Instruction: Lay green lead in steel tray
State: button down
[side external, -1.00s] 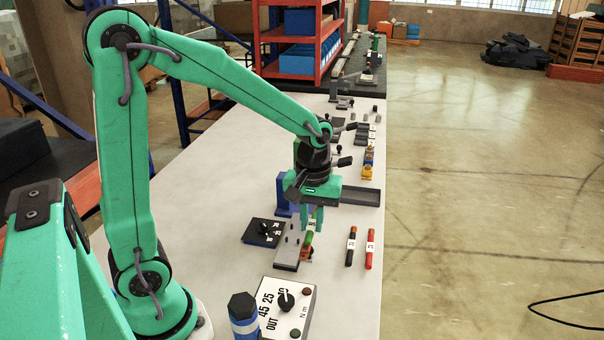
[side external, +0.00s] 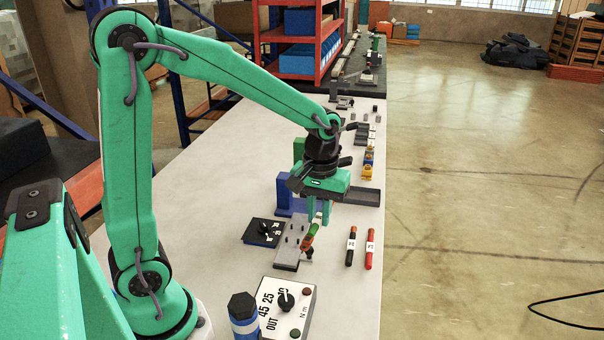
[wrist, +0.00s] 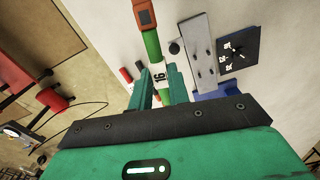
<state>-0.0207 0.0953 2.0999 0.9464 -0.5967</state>
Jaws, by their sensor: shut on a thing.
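The green lead (wrist: 152,45) has an orange end and a white label reading 16. My gripper (wrist: 160,86) is shut on it near the label. In the side view the lead (side external: 309,238) hangs tilted below my gripper (side external: 319,214), beside the right edge of a grey pegged plate; I cannot tell whether it touches anything below. A dark grey shallow tray (side external: 361,196), which looks like the steel tray, lies just beyond and to the right of my gripper. My gripper's body partly hides its left end. Its visible part looks empty.
The grey pegged plate (side external: 292,246) lies beside a black dial panel (side external: 263,232). A black lead (side external: 351,247) and a red lead (side external: 370,248) lie to the right. A dial box (side external: 287,307) stands nearer. Blue (side external: 284,193) and green (side external: 298,149) blocks stand behind.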

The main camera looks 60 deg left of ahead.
jog(key=w+a+r, duration=0.4)
jog(key=w+a, duration=0.2)
jog(key=w, duration=0.4)
jog(key=w+a+r, duration=0.5)
jog(key=w+a, duration=0.1)
jog(key=w, duration=0.4)
jog(key=w+a+f+n, duration=0.2)
jog(key=w+a+n, duration=0.2)
jog(key=a+n, duration=0.25)
jog(key=a+f+n, duration=0.3)
jog(key=f+n, duration=0.7)
jog(key=n, duration=0.3)
jog(key=shift+a+f, duration=0.25)
jog(key=shift+f, duration=0.05)
jog(key=shift+n, duration=0.25)
jog(key=shift+f, duration=5.05)
jog(key=shift+f, duration=0.1)
